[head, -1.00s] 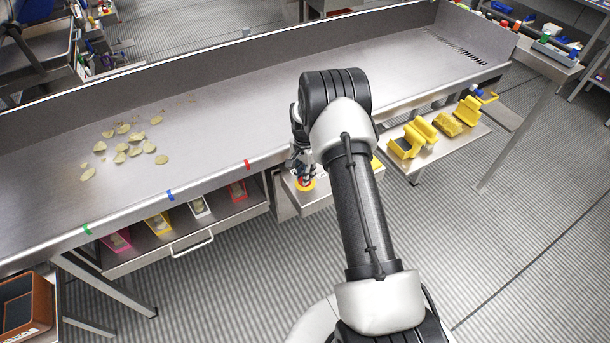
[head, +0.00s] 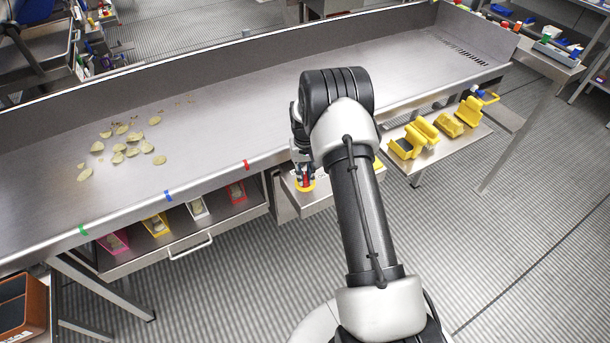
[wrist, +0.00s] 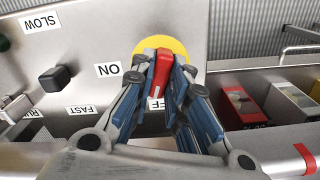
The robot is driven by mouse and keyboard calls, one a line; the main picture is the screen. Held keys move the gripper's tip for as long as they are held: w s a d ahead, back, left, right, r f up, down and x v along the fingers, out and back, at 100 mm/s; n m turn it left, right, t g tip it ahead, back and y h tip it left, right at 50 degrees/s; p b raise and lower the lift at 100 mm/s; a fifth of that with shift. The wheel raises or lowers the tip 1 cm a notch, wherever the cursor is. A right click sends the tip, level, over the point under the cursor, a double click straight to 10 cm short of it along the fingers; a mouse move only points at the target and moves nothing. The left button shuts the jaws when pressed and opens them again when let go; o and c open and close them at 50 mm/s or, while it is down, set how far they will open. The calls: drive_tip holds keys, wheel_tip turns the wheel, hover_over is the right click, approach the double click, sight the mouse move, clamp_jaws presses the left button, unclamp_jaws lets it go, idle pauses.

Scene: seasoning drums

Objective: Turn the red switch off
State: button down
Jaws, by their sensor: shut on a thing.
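The red switch (wrist: 161,68) sits on a round yellow plate (wrist: 180,47) on a metal panel in the wrist view. An "ON" label (wrist: 108,69) is left of it, and a partly hidden label ending in "FF" is below it. My gripper (wrist: 162,75) is shut on the red switch, with its blue-padded fingers on either side of the handle. In the head view, the switch (head: 306,182) shows small under my gripper (head: 303,172), below the table's front edge.
A dark knob (wrist: 55,78) with "SLOW" and "FAST" labels is on the same panel. A drawer with colored boxes (head: 236,192) is left of the panel. Yellow containers (head: 407,146) stand on a shelf to the right. Chips (head: 125,150) lie on the metal table (head: 250,110).

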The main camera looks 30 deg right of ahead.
sight(305, 176)
drive_tip(key=shift+n, duration=1.8)
drive_tip(key=c, duration=1.6)
unclamp_jaws()
drive_tip(key=shift+o, duration=0.2)
wheel_tip(305, 176, up, 12)
